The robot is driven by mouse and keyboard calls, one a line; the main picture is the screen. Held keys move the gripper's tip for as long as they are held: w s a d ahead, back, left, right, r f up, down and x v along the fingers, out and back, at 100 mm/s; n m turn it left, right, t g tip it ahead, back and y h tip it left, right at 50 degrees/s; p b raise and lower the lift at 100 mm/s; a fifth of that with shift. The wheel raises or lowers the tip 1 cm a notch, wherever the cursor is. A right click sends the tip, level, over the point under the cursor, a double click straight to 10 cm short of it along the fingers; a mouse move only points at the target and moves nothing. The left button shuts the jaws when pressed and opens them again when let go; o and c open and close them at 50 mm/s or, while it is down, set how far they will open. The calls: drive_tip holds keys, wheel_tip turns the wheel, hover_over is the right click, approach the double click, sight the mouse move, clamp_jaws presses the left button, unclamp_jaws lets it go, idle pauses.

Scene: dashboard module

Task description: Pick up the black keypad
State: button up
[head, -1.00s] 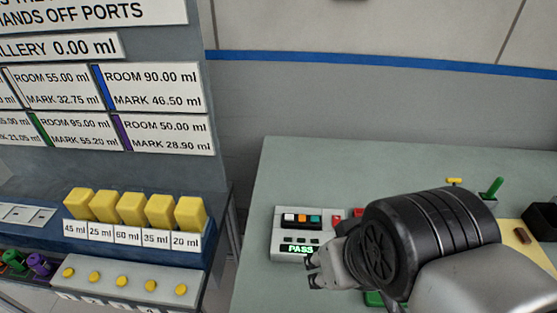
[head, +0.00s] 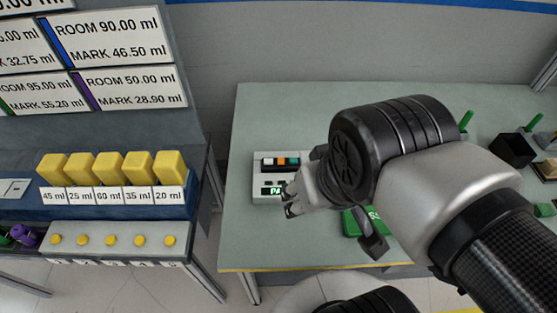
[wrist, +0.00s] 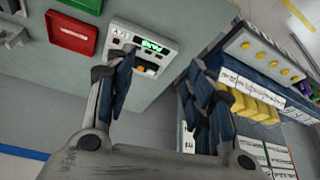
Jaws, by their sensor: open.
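A small black strip with white, orange and teal keys (head: 280,162), which looks like the black keypad, sits in the upper part of a pale grey module (head: 263,186) on the table. The module has a lit green display below the strip, partly covered by my gripper. My gripper (head: 290,200) is at the module's lower right in the head view, with nothing visible in it. In the wrist view, my gripper (wrist: 160,68) has its fingers spread wide. The left finger overlaps the module (wrist: 125,40) and hides part of the keys. Contact cannot be told.
A green tray (head: 351,222) lies under my arm; a red tray (wrist: 72,32) shows in the wrist view. A black open box (head: 513,150) stands at the table's right. A bench with yellow blocks (head: 110,168) stands left, across a gap. The table behind the module is clear.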

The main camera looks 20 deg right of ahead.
drive_tip(key=shift+o, duration=0.6)
drive_tip(key=w+r+m+g+p, duration=0.1)
drive_tip(key=w+r+m+p, duration=0.1)
drive_tip(key=w+m, duration=0.3)
drive_tip(key=shift+w+d+r+p, duration=0.35)
drive_tip(key=shift+w+r, duration=0.4)
drive_tip(key=shift+w, duration=0.45)
drive_tip(key=m+g+p, duration=0.4)
drive_tip(key=m+p, duration=0.3)
drive_tip(key=m, duration=0.9)
hover_over(281, 160)
wheel_tip(281, 160, down, 10)
wheel_tip(281, 160, down, 18)
drive_tip(key=b, duration=0.4)
drive_tip(key=shift+r, duration=0.25)
drive_tip(key=shift+s, duration=0.1)
drive_tip(key=c, duration=1.2)
